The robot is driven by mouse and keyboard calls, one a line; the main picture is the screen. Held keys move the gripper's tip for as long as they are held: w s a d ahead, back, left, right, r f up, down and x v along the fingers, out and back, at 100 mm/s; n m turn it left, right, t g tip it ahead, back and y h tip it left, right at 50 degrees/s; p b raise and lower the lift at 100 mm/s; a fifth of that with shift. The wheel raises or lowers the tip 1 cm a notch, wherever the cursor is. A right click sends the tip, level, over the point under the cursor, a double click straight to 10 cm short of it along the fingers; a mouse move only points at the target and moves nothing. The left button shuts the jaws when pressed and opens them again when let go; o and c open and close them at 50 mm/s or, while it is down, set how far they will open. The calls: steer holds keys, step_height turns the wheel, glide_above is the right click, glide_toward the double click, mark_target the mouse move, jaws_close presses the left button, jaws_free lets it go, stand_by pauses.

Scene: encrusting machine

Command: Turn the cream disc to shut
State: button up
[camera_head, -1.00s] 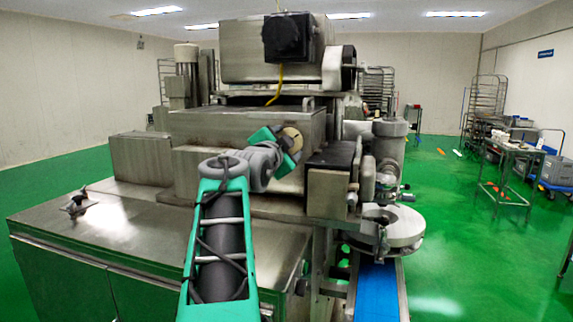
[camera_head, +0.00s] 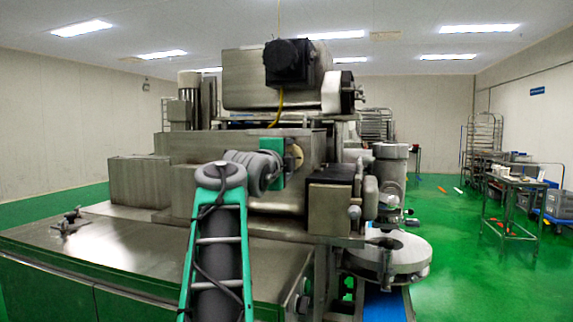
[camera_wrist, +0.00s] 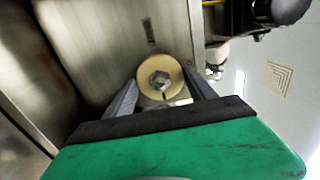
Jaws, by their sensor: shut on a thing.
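The cream disc (camera_wrist: 160,72) is a round knob with a metal bolt at its centre, set on the steel face of the machine. In the wrist view it sits between the two grey fingers of my gripper (camera_wrist: 162,92), which are shut on its sides. In the head view the disc (camera_head: 297,155) shows only as a small cream patch beside the green body of my gripper (camera_head: 292,157). The fingertips are hard to make out there.
The steel machine (camera_head: 240,200) fills the middle, with a dark motor block (camera_head: 289,62) above. A round steel plate (camera_head: 388,257) and a blue belt (camera_head: 385,305) stand to the right. Carts (camera_head: 512,200) stand at the far right on open green floor.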

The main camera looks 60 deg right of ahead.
stand_by(0.4)
steer(key=o, duration=1.4)
steer(key=a, duration=0.2)
steer(key=a+b, duration=0.1)
steer(key=a, duration=0.2)
steer(key=s+a, duration=0.1)
steer(key=a, duration=0.1)
steer(key=shift+s+a, duration=0.1)
steer(key=shift+a, duration=0.25)
